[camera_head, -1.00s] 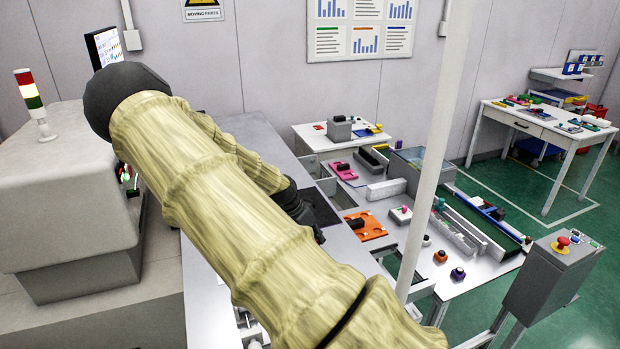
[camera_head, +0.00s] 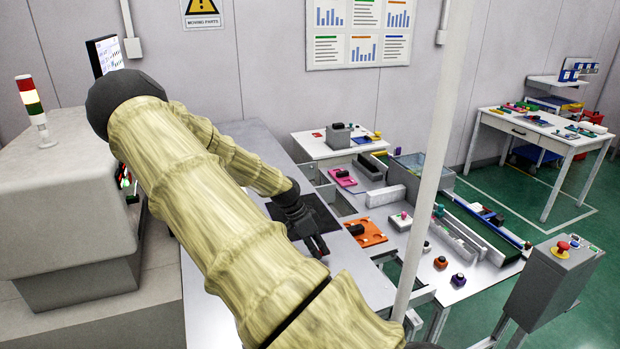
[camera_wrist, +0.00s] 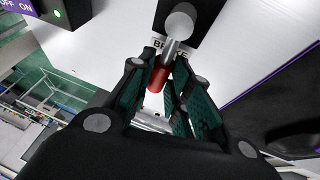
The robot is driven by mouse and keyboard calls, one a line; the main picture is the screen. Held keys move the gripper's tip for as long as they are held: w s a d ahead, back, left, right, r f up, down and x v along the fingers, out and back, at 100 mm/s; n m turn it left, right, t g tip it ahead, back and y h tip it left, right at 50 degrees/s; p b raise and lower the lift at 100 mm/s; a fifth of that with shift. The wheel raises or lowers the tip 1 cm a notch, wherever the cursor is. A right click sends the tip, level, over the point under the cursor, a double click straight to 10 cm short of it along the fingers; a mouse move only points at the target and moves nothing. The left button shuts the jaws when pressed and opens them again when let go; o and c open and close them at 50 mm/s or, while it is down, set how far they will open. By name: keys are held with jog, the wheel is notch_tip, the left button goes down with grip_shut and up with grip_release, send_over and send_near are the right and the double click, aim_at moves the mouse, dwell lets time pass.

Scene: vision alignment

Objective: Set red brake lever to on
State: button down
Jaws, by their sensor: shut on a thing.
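The red brake lever (camera_wrist: 156,79) shows in the wrist view as a red grip on a metal shaft. The shaft comes from a round grey pivot on a black mount (camera_wrist: 180,17). A white label reading partly "BR…E" lies behind the shaft. My gripper (camera_wrist: 165,60) is shut on the lever, with one textured finger on each side. Which setting the lever is in cannot be told.
A dark box with a green light (camera_wrist: 57,14) and an "OFF ON" plate (camera_wrist: 15,7) are at the wrist view's upper left. In the head view an orange plate (camera_head: 372,232) lies right of my gripper. A pale post (camera_head: 430,170) stands in front of the benches.

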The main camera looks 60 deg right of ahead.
jog(key=shift+s+a+f, duration=0.1)
jog(key=shift+s+f, duration=0.1)
jog(key=shift+s, duration=0.05)
jog(key=c, duration=1.5)
grip_release()
jog(key=shift+o, duration=0.9)
jog(key=shift+d, duration=0.2)
jog(key=shift+w+a+r, duration=0.15)
jog(key=shift+w+r, duration=0.1)
jog(key=v, duration=1.1)
jog(key=shift+r, duration=0.25)
